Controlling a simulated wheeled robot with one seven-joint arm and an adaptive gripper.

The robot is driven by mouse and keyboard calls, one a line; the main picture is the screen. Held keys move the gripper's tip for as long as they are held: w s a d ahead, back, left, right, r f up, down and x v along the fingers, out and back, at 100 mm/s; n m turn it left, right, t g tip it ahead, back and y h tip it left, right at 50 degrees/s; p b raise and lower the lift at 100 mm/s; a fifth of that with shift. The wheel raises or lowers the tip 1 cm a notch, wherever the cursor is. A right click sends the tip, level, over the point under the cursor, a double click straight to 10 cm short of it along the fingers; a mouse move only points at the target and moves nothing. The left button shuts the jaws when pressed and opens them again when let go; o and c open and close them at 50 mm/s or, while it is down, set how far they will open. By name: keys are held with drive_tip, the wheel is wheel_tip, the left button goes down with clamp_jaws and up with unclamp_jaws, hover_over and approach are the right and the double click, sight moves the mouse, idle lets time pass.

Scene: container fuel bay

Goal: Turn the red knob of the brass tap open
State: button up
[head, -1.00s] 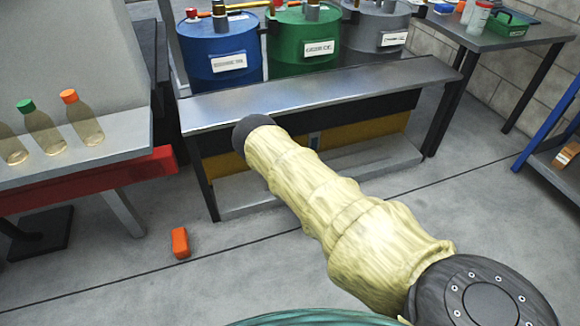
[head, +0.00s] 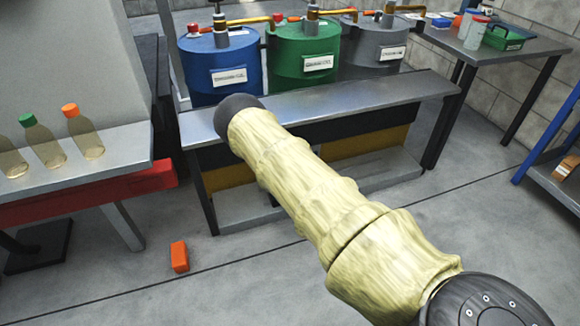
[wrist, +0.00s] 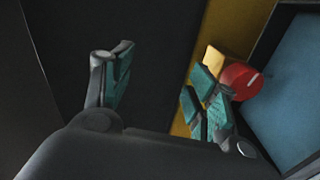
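The red knob (wrist: 242,78), a short cylinder with a white mark, shows in the wrist view at the right. A small yellow, brass-like piece (wrist: 214,59) is beside it, likely part of the tap. My gripper (wrist: 158,78) is open, its two teal-padded fingers apart with nothing seen between them. The knob lies outside the gap, to the right of and partly behind the right finger; contact cannot be told. In the head view my sleeved arm reaches to the bench's front edge, and the gripper and knob are hidden.
A metal bench (head: 330,113) carries blue (head: 222,60), green (head: 304,52) and grey (head: 374,48) drums with pipes on top. Bottles (head: 82,132) stand on a left shelf. An orange block (head: 179,257) lies on the floor. The wrist view shows a blue panel (wrist: 300,85) at right.

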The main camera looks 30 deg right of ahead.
drive_tip(key=shift+s+f, duration=0.1)
drive_tip(key=s+a+f+m+b, duration=0.2)
drive_tip(key=s+f+m+b, duration=0.1)
drive_tip(key=s+f+m, duration=0.8)
drive_tip(key=shift+m, duration=0.9)
drive_tip(key=b+x, duration=0.1)
drive_tip(key=x, duration=0.3)
drive_tip(key=b+x, duration=0.2)
drive_tip(key=x, duration=0.1)
drive_tip(key=r+b+x, duration=0.1)
drive_tip(key=x, duration=0.3)
drive_tip(key=shift+w, duration=0.35)
drive_tip(key=shift+b+x, duration=0.45)
drive_tip(key=shift+x, duration=0.4)
drive_tip(key=shift+r, duration=0.15)
drive_tip(key=c, duration=1)
drive_tip(key=shift+r, duration=0.1)
